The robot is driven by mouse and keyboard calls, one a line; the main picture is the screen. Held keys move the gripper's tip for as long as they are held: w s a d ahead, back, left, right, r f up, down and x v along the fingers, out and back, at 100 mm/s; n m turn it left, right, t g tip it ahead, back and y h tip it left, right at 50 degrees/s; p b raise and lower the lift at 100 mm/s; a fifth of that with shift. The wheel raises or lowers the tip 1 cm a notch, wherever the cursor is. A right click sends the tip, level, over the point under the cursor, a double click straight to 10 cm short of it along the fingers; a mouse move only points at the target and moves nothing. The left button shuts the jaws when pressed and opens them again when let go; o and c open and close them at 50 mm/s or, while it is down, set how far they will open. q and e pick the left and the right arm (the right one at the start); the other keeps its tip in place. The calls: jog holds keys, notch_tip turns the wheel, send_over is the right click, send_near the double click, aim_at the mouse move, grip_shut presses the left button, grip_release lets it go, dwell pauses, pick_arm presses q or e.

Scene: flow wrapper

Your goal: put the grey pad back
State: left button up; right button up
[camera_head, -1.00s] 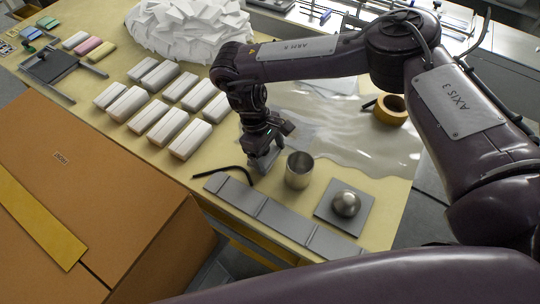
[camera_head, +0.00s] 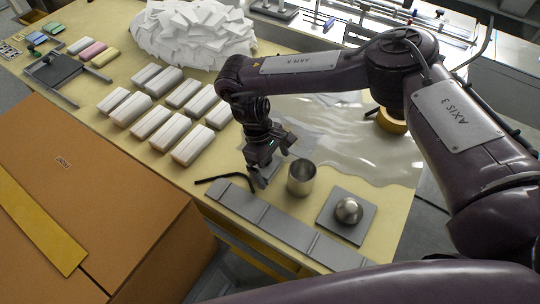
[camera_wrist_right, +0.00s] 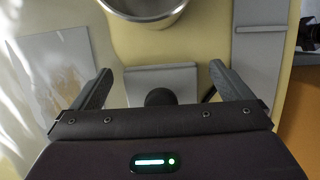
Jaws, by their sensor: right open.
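A flat grey pad (camera_wrist_right: 140,82) with a raised strip along its far edge lies between the two fingers of my right gripper (camera_wrist_right: 158,72) in the wrist view. A dark round shape covers part of its near side; I cannot tell what it is. In the head view my right gripper (camera_head: 262,180) points down just left of the metal cup (camera_head: 301,178), its fingers apart. There I cannot make out the pad clearly behind the fingers. A row of grey plates (camera_head: 280,226) runs along the table's front edge. My left gripper is not in view.
A grey plate with a metal dome (camera_head: 348,211) lies right of the cup. A black bent rod (camera_head: 238,176) lies left of the gripper. White blocks (camera_head: 151,122) stand behind it. A brown box (camera_head: 90,190) stands at the front left.

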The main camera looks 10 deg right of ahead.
jog(key=v, duration=1.2)
